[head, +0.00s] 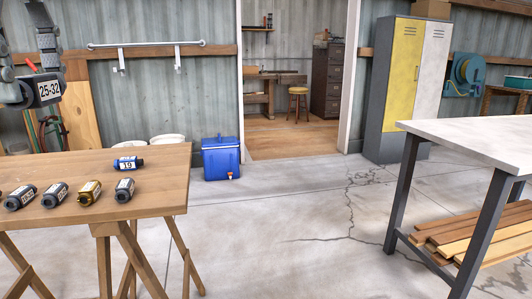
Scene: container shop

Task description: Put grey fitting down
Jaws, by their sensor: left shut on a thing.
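My left gripper (27,78) is at the top left of the head view, shut on a dark grey fitting (40,91) with a white label reading 25-32. It holds the fitting in the air, above the wooden table (150,183) in the picture. On the table lie a blue fitting (127,163) labelled 19, a brass-coloured fitting (90,193), a grey fitting (125,189) and two dark fittings, one at the left (20,197) and one beside it (55,195). My right gripper is out of view.
The right and back parts of the tabletop are bare. A blue cooler (221,158) stands on the floor behind the table. A white-topped bench (480,137) is at the right, with planks under it. Open floor lies between.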

